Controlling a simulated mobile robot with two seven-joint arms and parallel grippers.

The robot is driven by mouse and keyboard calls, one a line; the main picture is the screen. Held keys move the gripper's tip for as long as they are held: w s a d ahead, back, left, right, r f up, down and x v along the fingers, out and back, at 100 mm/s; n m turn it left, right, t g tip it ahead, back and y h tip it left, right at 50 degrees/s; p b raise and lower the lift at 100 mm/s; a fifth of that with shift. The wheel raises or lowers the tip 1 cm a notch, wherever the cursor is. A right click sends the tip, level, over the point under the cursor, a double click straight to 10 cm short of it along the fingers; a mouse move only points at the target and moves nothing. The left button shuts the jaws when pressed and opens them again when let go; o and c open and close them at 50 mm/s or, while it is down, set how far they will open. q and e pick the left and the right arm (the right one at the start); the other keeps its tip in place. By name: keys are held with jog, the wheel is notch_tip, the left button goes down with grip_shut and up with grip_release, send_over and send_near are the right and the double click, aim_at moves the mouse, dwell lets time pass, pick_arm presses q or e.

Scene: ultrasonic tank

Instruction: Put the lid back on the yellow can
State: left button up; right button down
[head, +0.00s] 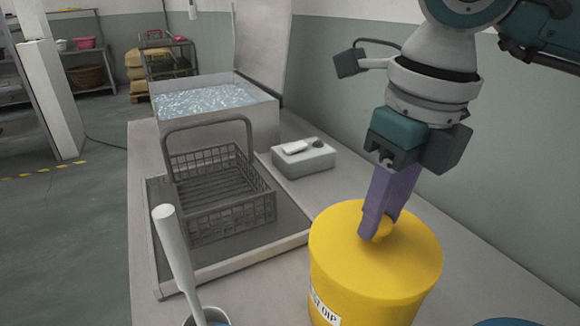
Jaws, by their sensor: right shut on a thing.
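The yellow can (365,300) stands at the front right of the bench, upright, with a white label partly reading "DIP". Its round yellow lid (415,245) covers the top of the can. I cannot tell whether the lid is fully seated or slightly raised. My right gripper (379,222) comes down from above with purple fingers and is shut on the knob in the middle of the lid. The fingers hide most of the knob. My left gripper is not in view.
A wire basket (225,213) with a tall handle sits on a tray (225,268) left of the can. A water-filled tank (262,118) stands behind. A grey block (304,160) lies near the wall. A white handle (176,255) rises from a cup in front.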

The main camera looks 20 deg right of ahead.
grip_release()
dwell(0.8)
jog(key=shift+r, duration=0.1)
jog(key=shift+r+p, duration=2.65)
jog(key=shift+r, duration=0.75)
